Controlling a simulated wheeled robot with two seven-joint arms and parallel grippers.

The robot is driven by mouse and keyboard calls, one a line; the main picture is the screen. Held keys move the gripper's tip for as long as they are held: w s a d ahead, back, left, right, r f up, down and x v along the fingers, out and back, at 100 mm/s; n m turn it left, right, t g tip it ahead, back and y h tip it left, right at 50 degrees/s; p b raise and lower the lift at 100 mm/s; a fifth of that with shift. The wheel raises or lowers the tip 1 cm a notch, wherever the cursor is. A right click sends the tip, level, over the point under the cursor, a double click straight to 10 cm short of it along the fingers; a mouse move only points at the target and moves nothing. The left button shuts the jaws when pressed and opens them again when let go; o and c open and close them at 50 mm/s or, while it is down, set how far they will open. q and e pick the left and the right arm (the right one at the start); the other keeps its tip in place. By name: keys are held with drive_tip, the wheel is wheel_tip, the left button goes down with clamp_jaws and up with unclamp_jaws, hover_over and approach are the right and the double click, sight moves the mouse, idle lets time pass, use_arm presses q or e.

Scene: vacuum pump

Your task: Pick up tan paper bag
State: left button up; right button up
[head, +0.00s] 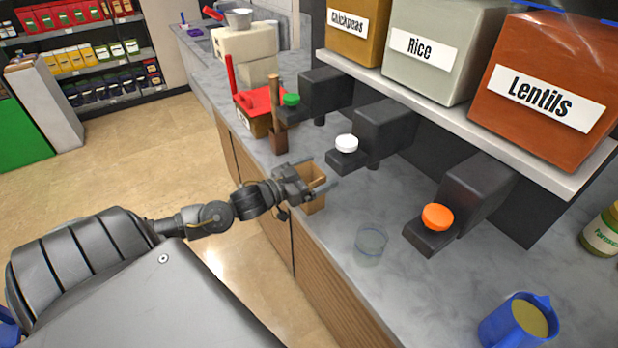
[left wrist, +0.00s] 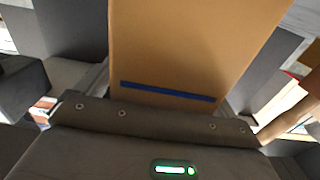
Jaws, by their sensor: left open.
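The tan paper bag (head: 314,188) stands on the grey counter near its front edge in the head view. My left gripper (head: 322,178) is at the bag, with its fingers open on either side of it and partly hiding it. In the left wrist view the bag (left wrist: 195,50) fills the middle, close to the palm, with a dark blue strip low on its face. I cannot tell whether the fingers touch it. My right gripper is not in view.
Black dispensers with green (head: 291,100), white (head: 346,143) and orange (head: 437,216) knobs jut out behind the bag, below labelled bins. A clear glass (head: 371,242) and a blue jug (head: 518,322) stand to the right. A brown holder (head: 278,138) stands farther back.

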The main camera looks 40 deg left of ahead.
use_arm(q)
drive_tip(key=c, duration=1)
drive_tip(key=shift+c, duration=0.2)
